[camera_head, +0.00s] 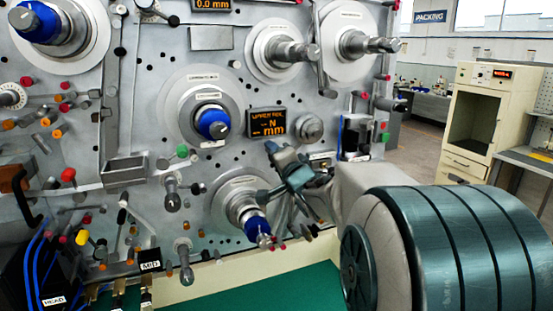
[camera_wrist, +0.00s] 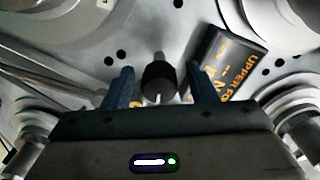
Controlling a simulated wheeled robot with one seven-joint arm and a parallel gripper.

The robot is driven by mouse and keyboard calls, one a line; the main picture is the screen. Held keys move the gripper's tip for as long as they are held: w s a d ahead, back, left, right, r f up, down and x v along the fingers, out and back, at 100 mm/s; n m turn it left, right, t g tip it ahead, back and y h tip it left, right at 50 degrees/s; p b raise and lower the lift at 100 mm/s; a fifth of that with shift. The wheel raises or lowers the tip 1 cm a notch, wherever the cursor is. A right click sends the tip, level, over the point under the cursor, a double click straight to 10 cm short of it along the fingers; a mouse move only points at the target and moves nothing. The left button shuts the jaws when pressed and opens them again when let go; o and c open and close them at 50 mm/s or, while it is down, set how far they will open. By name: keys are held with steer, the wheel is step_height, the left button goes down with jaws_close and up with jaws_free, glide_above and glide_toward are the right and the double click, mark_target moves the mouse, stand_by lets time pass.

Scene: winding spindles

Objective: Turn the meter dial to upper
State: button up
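The dial is a small black knob (camera_wrist: 158,84) with a light pointer mark, on the grey panel in the wrist view. A black display (camera_wrist: 228,62) with orange text beginning "UPPER" stands just to its right. In the head view the display (camera_head: 267,122) reads "UPPER" something, with "N" and "mm" below. My gripper (camera_head: 275,176) is just below the display and hides the dial there. In the wrist view my gripper (camera_wrist: 159,86) is open, one blue finger on each side of the dial, with a visible gap on both sides.
A blue-ended spindle (camera_head: 212,122) is left of the display and another (camera_head: 254,222) is just below my gripper. A metal knob (camera_head: 309,129) is right of the display. Small levers and coloured knobs crowd the panel's left. A cream cabinet (camera_head: 478,115) stands far right.

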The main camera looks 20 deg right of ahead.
steer(key=shift+s, duration=0.1)
steer(key=s+b, duration=0.3)
steer(key=s, duration=1)
steer(key=shift+s, duration=0.3)
stand_by(0.3)
